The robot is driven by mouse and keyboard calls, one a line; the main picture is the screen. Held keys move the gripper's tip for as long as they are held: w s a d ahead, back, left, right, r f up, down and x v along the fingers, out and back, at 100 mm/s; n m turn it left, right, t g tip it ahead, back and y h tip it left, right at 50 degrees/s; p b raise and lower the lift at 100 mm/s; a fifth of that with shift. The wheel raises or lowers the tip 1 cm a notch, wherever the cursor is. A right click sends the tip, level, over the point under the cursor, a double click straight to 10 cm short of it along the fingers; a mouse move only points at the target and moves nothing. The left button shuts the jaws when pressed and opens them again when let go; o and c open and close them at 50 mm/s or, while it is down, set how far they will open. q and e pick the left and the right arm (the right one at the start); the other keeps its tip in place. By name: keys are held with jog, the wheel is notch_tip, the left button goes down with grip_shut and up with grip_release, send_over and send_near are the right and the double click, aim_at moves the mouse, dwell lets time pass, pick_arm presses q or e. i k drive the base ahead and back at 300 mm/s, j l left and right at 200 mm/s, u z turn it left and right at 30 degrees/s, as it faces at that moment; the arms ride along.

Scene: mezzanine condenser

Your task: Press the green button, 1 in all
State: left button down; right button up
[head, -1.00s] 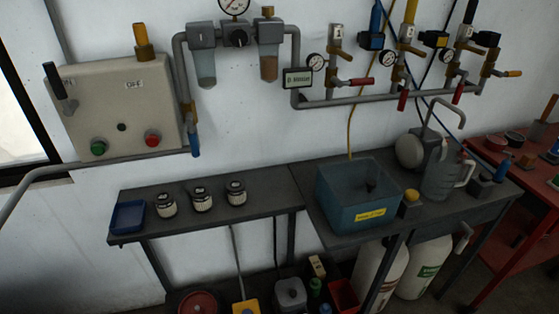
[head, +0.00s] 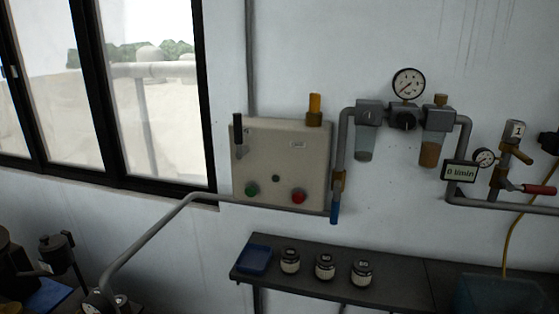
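The green button (head: 252,190) sits at the lower left of a beige wall-mounted control box (head: 272,165). A red button (head: 298,197) is at the lower right of the same box, with a small dark round part between and above them. A black lever (head: 238,135) is on the box's upper left, and an orange-yellow part (head: 314,108) stands on its top right. Nothing covers the green button. Neither of my grippers is in view.
A grey pipe (head: 160,228) runs below the box and bends down to the left. A dark shelf (head: 400,286) with a blue tray (head: 255,259) and several jars stands below. Regulators, a gauge (head: 408,84) and valves are on the right wall. A window is at left.

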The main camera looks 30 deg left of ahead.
aim_at(250, 191)
jog(key=u, duration=1.25)
